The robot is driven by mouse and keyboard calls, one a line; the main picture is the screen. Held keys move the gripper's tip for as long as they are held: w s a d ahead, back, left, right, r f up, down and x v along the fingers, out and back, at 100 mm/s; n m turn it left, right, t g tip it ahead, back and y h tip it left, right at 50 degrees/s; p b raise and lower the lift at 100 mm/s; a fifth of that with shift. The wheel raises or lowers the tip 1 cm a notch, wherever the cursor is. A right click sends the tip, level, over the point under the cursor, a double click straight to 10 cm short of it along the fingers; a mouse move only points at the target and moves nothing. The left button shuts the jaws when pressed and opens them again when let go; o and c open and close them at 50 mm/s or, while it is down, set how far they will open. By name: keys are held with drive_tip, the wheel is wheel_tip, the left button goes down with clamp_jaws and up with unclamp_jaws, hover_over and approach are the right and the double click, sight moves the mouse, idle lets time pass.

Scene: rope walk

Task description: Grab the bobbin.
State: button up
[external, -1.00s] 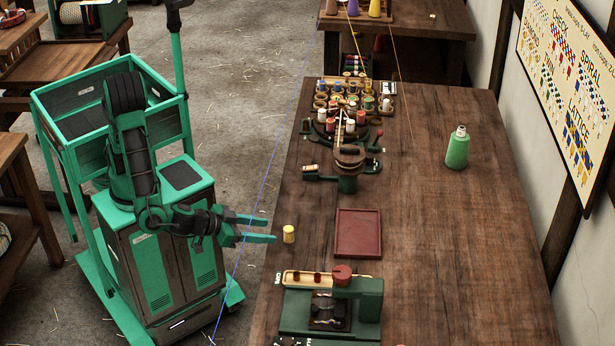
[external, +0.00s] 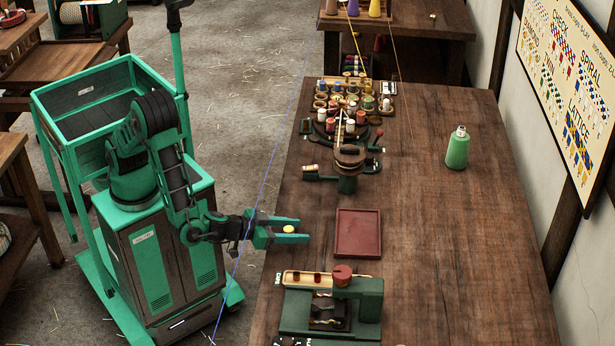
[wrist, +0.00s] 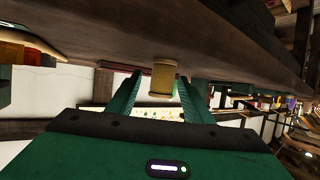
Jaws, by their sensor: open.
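The bobbin (external: 289,229) is a small yellow cylinder standing on the dark wooden table near its left edge. My gripper (external: 292,229) is open, low over the table, with one green finger on each side of the bobbin. In the external view the near finger hides the bobbin's lower part. In the wrist view the bobbin (wrist: 163,78) shows between the two finger tips (wrist: 160,84), with a visible gap to the left finger; the right finger is close to it. I cannot tell whether that finger touches it.
A red tray (external: 358,233) lies just right of my fingers. A green machine (external: 331,306) with a red knob stands in front. A braiding device with several bobbins (external: 347,130) stands behind. A green bottle (external: 457,148) stands far right.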

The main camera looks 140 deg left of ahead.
drive_tip(key=shift+x, duration=1.05)
drive_tip(key=c, duration=1.1)
drive_tip(key=shift+r, duration=0.1)
